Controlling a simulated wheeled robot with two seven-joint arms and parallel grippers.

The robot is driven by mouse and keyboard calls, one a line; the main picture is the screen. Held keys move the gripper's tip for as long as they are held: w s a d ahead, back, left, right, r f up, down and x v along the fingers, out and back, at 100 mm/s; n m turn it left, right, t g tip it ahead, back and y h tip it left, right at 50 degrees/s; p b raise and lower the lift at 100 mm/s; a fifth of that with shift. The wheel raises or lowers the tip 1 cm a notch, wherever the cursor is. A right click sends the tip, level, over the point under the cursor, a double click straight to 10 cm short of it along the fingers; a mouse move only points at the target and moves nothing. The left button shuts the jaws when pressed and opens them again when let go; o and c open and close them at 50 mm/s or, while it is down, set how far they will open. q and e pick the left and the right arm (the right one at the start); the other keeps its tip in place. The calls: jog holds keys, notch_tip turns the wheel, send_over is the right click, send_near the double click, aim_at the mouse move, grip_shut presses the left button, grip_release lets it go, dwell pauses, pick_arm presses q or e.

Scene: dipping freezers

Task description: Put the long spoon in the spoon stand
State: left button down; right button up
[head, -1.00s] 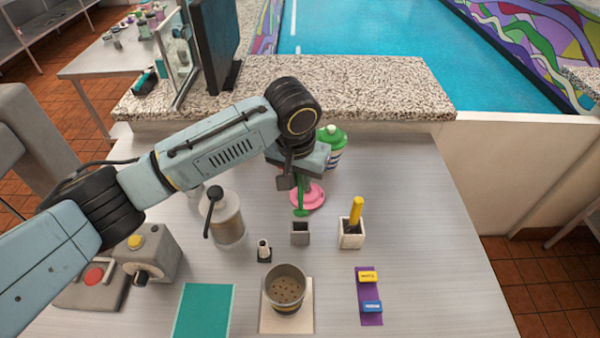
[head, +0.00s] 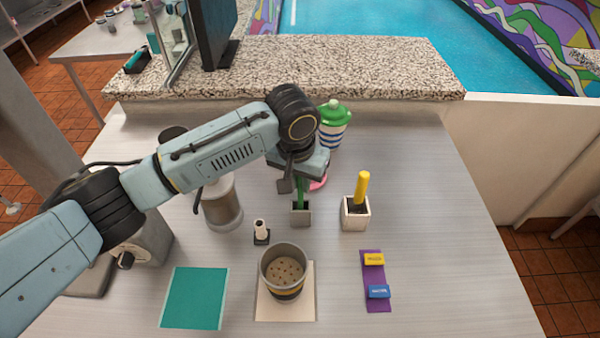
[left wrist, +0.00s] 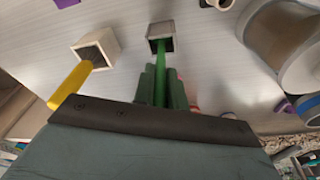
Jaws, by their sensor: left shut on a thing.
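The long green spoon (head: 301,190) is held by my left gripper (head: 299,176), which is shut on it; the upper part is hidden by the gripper. The spoon hangs about upright. The small grey open-topped box that looks like the spoon stand (head: 300,218) is right below. In the left wrist view, the spoon (left wrist: 161,62) runs from between the fingers (left wrist: 162,82) to the mouth of the grey stand (left wrist: 160,30). Its lower end appears at or inside the opening; how deep I cannot tell. My right gripper is not in view.
A white box (head: 355,222) with a yellow-handled tool (head: 362,187) stands close right of the stand. A dispenser jar (head: 222,205) is left, a small white-topped piece (head: 260,230) front left, a cup (head: 284,280) in front. A green-lidded striped jar (head: 333,130) stands behind.

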pick_arm(q)
jog(key=shift+f, duration=0.45)
dwell(0.5)
jog(key=c, duration=1.3)
grip_release()
jog(key=shift+c, duration=0.2)
jog(key=shift+r, duration=0.15)
jog(key=shift+r+p, duration=1.4)
jog(key=shift+p, duration=0.95)
